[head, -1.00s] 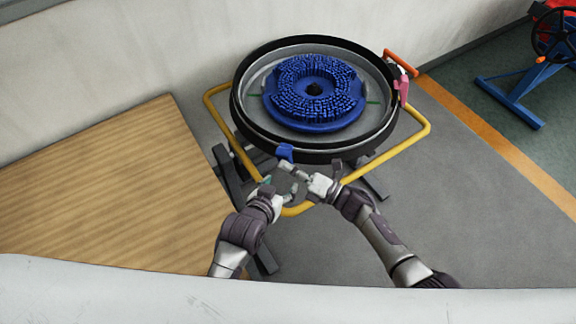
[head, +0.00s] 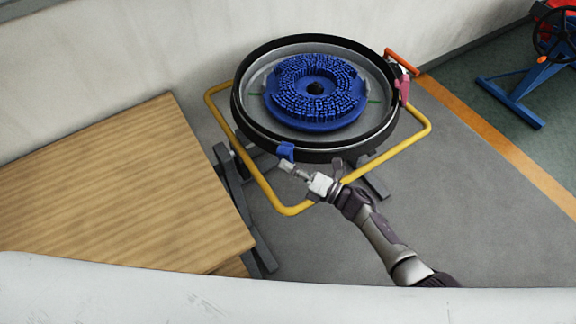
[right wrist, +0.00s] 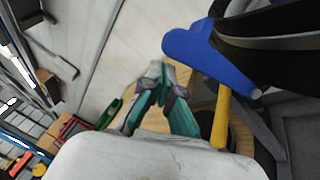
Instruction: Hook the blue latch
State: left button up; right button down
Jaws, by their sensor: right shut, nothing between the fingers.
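The blue latch (head: 286,151) is on the front rim of the round black tank (head: 240,120). My right gripper (head: 286,165) is just in front of and below the latch, its fingers shut and empty. In the right wrist view the latch (right wrist: 208,54) is a large blue piece beside the dark rim, up and to the right of my shut fingertips (right wrist: 163,76). A narrow gap shows between fingers and latch there. I cannot tell from the head view whether they touch. My left gripper is out of view.
A blue bristled brush disc (head: 316,92) lies inside the tank. A yellow tube frame (head: 268,195) surrounds the tank below the rim. A pink latch (head: 403,90) and an orange handle (head: 402,62) are at the right rim. A wooden surface (head: 110,190) is at left.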

jog(key=shift+w+r+m, duration=0.2)
jog(key=shift+w+m, duration=0.05)
jog(key=shift+m, duration=0.05)
jog(key=shift+w+d+r+m, duration=0.15)
jog(key=shift+w+m, duration=0.1)
jog(key=shift+m, duration=0.15)
jog(key=shift+w+r+m, duration=0.2)
jog(key=shift+w+m, duration=0.1)
jog(key=shift+w+d+r+m+h, duration=0.1)
jog(key=shift+w+d+m+h, duration=0.05)
jog(key=shift+w+m+h, duration=0.3)
jog(key=w, duration=0.1)
jog(key=w+b, duration=0.1)
jog(key=b, duration=0.1)
jog(key=shift+w+d+r, duration=0.3)
jog(key=shift+w+d, duration=0.05)
jog(key=shift+w, duration=0.05)
